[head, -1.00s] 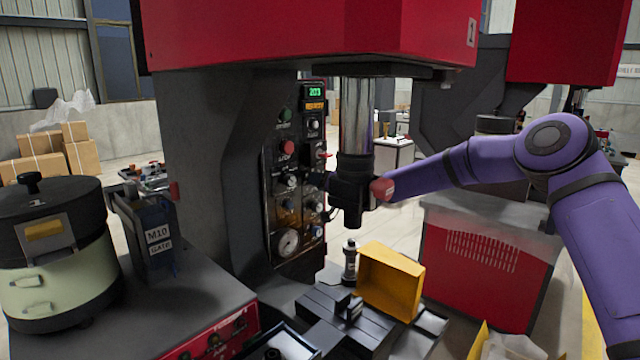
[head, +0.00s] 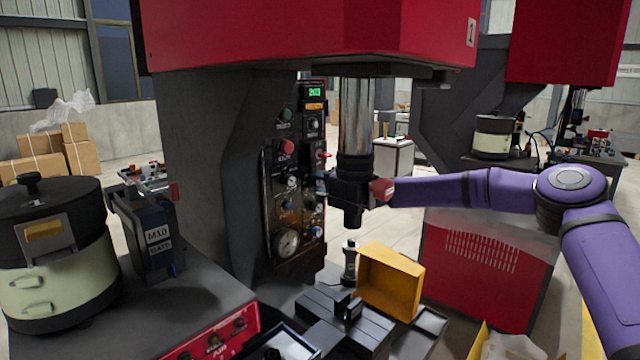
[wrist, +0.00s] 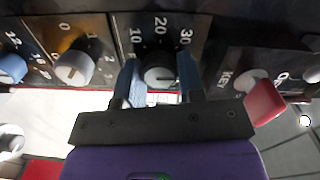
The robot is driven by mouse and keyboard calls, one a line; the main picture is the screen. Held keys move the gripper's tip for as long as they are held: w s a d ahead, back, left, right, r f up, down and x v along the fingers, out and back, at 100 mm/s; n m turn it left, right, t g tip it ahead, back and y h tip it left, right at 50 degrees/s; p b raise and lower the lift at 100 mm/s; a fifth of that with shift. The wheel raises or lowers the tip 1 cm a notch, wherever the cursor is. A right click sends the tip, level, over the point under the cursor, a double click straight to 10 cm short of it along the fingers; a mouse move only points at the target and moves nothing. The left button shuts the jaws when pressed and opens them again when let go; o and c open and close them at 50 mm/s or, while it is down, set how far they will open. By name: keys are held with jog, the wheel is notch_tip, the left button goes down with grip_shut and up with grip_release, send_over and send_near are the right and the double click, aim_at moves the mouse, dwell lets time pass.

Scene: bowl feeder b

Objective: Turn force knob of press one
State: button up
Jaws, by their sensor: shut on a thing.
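The force knob (wrist: 160,75) is a dark round knob with a pale face, on a black panel with a scale marked 10, 20 and 30. In the wrist view my gripper (wrist: 160,82) has one blue-grey finger on each side of it and is shut on it. In the head view the press control panel (head: 268,215) stands behind the chrome ram (head: 355,120) of the press marked 1. My purple arm reaches in from the right, and its end is largely hidden by the dark ram end, so the grip is hidden there.
A red handle (wrist: 265,103) stands out right of my gripper in the wrist view. In the head view a yellow bin (head: 390,280) sits below the ram, and a feeder bowl (head: 55,265) stands at the left.

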jog(key=shift+f, duration=0.1)
dwell(0.5)
jog(key=o, duration=0.9)
jog(key=v, duration=1)
jog(key=shift+s+d, duration=0.2)
jog(key=shift+d, duration=0.15)
